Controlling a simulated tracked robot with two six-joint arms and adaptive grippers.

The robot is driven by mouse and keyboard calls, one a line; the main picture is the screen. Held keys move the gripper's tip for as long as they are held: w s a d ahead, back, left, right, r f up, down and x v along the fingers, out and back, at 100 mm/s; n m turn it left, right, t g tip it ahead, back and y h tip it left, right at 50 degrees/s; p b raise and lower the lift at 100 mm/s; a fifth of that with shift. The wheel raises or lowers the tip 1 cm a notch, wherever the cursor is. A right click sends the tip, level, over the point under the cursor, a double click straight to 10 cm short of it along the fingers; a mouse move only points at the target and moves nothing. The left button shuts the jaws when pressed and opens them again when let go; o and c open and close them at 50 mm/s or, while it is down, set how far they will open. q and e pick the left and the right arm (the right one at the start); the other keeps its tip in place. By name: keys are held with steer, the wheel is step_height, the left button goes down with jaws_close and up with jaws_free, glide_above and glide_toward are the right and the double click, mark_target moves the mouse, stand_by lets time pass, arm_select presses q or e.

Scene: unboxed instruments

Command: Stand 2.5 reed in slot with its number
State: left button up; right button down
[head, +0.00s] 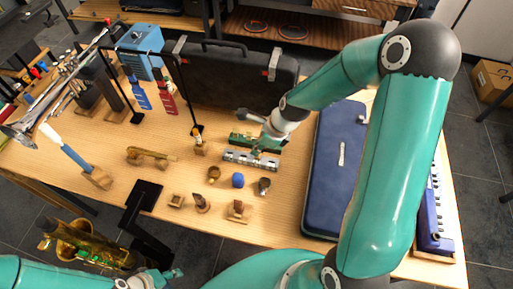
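A pale grey slotted strip (240,158) lies mid-table. I take these for the reed holder, but no slot numbers are legible. My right gripper (262,149) points down over their right part and covers some of it. I cannot tell whether its fingers are open or shut, or whether they touch the strip. No reed can be made out for certain. My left gripper (174,276) is low at the front, off the table's front edge, with no held thing visible. Its fingers are too small to read.
Small wooden stands with mouthpieces (238,211) and a blue ball-like item (238,180) sit in front of the strip. A dark blue case (323,205) lies to the right. A black case (225,80) stands behind. A brass saxophone (85,243) is at front left.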

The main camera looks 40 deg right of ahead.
steer(key=shift+f+b, duration=0.75)
steer(key=shift+f, duration=0.55)
stand_by(0.7)
steer(key=c, duration=1.2)
jaws_free()
steer(key=shift+c, duration=0.2)
steer(key=shift+r, duration=0.2)
steer(key=shift+d+r, duration=0.15)
steer(key=shift+r, duration=0.1)
steer(key=v, duration=1.1)
steer(key=shift+r, duration=0.1)
